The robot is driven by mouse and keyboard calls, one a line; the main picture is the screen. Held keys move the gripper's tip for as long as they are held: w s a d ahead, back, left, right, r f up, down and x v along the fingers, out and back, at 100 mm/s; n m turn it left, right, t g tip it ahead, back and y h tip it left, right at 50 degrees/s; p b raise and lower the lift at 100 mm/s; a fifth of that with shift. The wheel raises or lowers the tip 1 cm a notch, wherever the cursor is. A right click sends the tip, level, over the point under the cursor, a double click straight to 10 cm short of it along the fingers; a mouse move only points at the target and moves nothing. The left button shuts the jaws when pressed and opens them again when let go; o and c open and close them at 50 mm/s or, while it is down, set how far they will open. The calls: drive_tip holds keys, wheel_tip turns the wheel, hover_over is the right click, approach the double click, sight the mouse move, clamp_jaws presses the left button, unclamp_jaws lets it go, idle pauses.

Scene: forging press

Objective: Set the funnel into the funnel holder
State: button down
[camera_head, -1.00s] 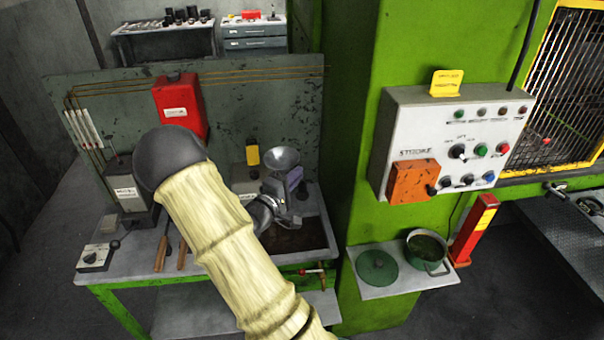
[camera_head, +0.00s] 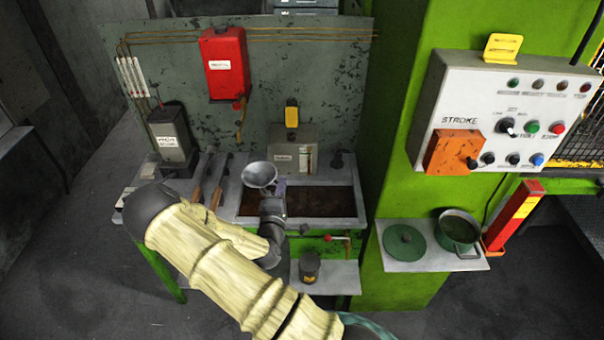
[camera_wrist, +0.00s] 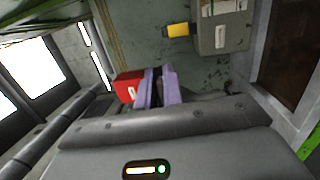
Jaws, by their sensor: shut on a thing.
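The metal funnel (camera_head: 260,175) is a grey cone with its wide mouth up, over the left end of the brown sunken tray in the head view. My gripper (camera_head: 279,186), with purple fingers, is shut on it at its right side. In the wrist view the purple fingers (camera_wrist: 158,88) are close together, and the funnel cannot be made out there. The funnel's lower end is hidden behind my gripper and wrist. I cannot tell which thing is the funnel holder.
The brown tray (camera_head: 346,203) is in the bench right of the funnel. Behind it stands a grey box (camera_head: 284,158) under a yellow tag (camera_head: 291,115). A red box (camera_head: 225,65) hangs on the back panel. A dark jar (camera_head: 309,266) stands on the lower shelf.

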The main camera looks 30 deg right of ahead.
drive_tip(key=s+a+f+n+t+y+b, duration=0.1)
drive_tip(key=a+f+n+t+y+b, duration=0.2)
drive_tip(key=a+f+n+y, duration=0.4)
drive_tip(key=a+f+y, duration=0.5)
drive_tip(key=a+f, duration=0.2)
drive_tip(key=shift+f+n+t, duration=0.35)
drive_tip(key=shift+n+t, duration=0.05)
